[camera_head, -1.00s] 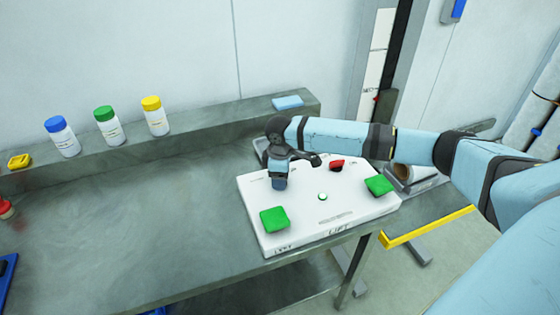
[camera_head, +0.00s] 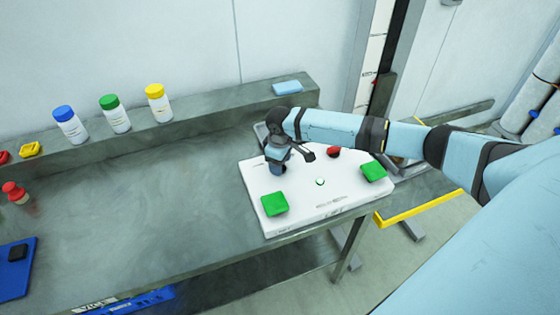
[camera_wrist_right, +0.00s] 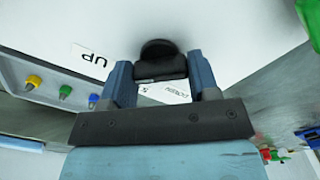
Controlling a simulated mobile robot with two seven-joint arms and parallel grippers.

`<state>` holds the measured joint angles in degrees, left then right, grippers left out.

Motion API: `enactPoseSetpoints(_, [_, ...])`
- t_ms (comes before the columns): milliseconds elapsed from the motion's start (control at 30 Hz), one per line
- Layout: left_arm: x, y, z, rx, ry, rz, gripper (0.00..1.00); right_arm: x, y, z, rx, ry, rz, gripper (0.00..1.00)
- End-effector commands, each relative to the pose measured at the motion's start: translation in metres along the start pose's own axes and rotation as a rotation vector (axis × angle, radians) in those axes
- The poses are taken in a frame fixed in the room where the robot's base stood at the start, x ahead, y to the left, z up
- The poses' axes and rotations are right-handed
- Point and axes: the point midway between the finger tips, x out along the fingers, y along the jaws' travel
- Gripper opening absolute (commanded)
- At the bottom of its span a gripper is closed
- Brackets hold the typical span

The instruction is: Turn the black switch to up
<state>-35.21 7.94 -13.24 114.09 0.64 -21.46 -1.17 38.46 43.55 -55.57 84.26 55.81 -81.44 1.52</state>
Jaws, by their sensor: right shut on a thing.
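The white control panel (camera_head: 300,202) sits on the bench, with green pads, a red knob (camera_head: 333,152) and a small round white-green button on it. My right gripper (camera_head: 277,168) reaches down onto the panel's back left part and hides the switch in the head view. In the right wrist view, the black switch (camera_wrist_right: 158,52) lies between the two blue fingers of my right gripper (camera_wrist_right: 160,88), which is shut on it. A label reading "UP" (camera_wrist_right: 90,57) is beside the switch. My left gripper is not in view.
Bottles with blue, green and yellow caps (camera_head: 159,103) stand on the back ledge, with a light blue block (camera_head: 287,88) further right. A blue tray (camera_head: 16,268) and a red-topped item (camera_head: 14,192) are at the left. The middle of the bench is clear.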

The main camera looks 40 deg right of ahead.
Motion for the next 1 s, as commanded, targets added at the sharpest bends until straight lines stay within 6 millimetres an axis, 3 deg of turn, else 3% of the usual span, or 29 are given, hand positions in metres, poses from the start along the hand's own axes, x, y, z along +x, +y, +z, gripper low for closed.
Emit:
enactPoseSetpoints(67, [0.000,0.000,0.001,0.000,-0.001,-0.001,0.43,0.000,0.000,0.000,0.001,0.000,-0.001,0.32])
enactPoseSetpoints(100, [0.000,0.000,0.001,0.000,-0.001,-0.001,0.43,0.000,0.000,0.000,0.001,0.000,-0.001,0.60])
enactPoseSetpoints(200, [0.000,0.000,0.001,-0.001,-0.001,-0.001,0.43,0.000,0.000,0.000,0.001,0.001,-0.001,0.81])
enactPoseSetpoints(567, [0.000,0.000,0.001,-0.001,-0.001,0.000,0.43,-0.006,0.000,0.000,0.000,0.002,0.000,0.81])
enactPoseSetpoints(767, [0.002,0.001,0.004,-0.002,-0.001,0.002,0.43,-0.039,0.001,-0.001,0.000,0.004,0.001,0.81])
enactPoseSetpoints(1000, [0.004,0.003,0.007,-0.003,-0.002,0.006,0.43,-0.095,0.001,-0.001,0.000,0.004,0.002,0.81])
